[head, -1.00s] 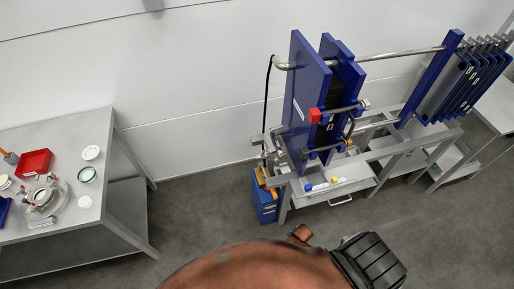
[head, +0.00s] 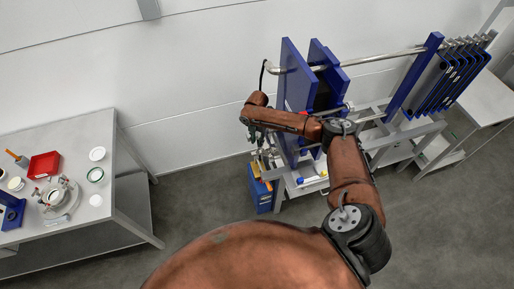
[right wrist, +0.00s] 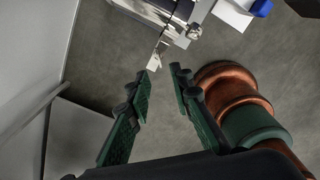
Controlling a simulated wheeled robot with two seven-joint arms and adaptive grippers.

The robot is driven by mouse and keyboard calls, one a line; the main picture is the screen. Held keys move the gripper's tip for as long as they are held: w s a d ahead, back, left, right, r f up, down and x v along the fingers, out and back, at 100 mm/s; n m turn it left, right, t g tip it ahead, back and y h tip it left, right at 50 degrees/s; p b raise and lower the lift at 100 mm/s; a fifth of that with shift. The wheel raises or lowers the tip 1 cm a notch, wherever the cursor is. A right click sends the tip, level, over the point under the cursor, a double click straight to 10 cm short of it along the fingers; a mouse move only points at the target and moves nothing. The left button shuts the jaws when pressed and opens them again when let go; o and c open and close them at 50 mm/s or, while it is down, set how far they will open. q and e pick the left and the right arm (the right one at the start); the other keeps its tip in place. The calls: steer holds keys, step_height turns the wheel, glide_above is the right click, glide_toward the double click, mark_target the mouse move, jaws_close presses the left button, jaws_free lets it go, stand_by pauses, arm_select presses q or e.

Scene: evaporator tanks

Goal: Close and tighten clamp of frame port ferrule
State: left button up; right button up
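The blue plate frame (head: 292,80) stands upright on a metal stand. Small metal fittings (head: 267,158) sit at its lower left side; the ferrule and clamp are too small there to tell apart. In the right wrist view a shiny metal fitting (right wrist: 165,12) shows at the top, with a small pale tab (right wrist: 155,60) hanging from it. My right gripper (right wrist: 160,74) has its green fingers apart and empty, with the tab just beyond the fingertips. In the head view my right arm reaches over the stand, its gripper end pointing down above the fittings. My left gripper is out of view.
A blue box (head: 261,190) stands on the floor below the fittings. A tray with small white and blue items (head: 312,181) is on the stand. A grey table (head: 125,212) with a red bin (head: 44,166) stands at left. The floor between is clear.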

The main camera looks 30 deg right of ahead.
step_height(320, 180, down, 5)
steer(key=shift+f+p, duration=0.15)
steer(key=shift+p, duration=0.2)
steer(key=shift+f, duration=0.75)
steer(key=shift+c, duration=0.3)
jaws_close()
